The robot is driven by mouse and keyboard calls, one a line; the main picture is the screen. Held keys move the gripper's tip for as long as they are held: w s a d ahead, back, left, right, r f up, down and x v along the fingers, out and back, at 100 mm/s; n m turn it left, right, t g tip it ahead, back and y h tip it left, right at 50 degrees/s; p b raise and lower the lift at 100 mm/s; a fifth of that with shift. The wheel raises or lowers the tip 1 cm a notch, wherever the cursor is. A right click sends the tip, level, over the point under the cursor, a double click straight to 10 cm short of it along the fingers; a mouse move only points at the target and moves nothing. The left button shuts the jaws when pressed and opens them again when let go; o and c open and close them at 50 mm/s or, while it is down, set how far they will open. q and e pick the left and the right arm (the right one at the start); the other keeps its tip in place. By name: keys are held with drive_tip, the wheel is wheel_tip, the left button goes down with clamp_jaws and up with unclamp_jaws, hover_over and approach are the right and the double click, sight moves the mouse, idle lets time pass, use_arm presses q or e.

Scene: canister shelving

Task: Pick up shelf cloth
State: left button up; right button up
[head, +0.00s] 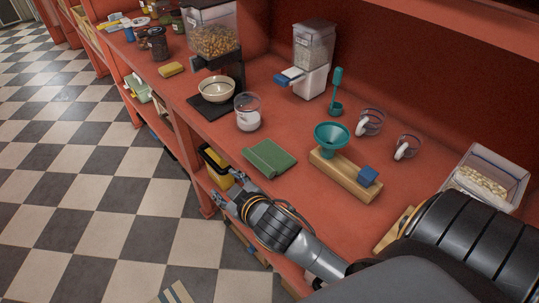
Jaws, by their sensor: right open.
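The shelf cloth (269,157) looks like a green folded cloth lying flat near the front edge of the red counter, left of the funnel block. My right gripper (224,193) is at the front edge of the counter, to the lower left of the cloth and apart from it. Its fingers are open and point left, and nothing shows between them. My left gripper is out of view.
A teal funnel (331,138) stands over a wooden block (345,174) right of the cloth. A glass jar of white powder (248,112) and a cream bowl (216,90) stand behind it. A yellow-and-black container (217,167) sits on the lower shelf near my gripper.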

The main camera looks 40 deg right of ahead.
drive_tip(key=w+a+r+n+t+y, duration=0.1)
drive_tip(key=w+a+r+n+t, duration=0.15)
drive_tip(key=r, duration=0.25)
drive_tip(key=w+a+r+n+t+y, duration=0.1)
drive_tip(key=w+r+t, duration=0.1)
drive_tip(key=w+r, duration=0.25)
drive_tip(key=s+a+r+n+g+y, duration=0.2)
drive_tip(key=a+r+n+g+y, duration=0.3)
drive_tip(key=a+r+n+y, duration=1.1)
drive_tip(key=n+g+h, duration=1.2)
drive_tip(key=n+h, duration=0.1)
drive_tip(key=h, duration=0.5)
hover_over(255, 157)
wheel_tip(255, 157, down, 15)
wheel_tip(255, 157, down, 8)
drive_tip(key=shift+w+r+p, duration=0.1)
drive_tip(key=shift+r+p, duration=0.15)
drive_tip(key=shift+p, duration=0.9)
wheel_tip(255, 157, down, 5)
drive_tip(key=p, duration=0.2)
drive_tip(key=shift+p, duration=0.4)
drive_tip(key=shift+f, duration=0.25)
clamp_jaws()
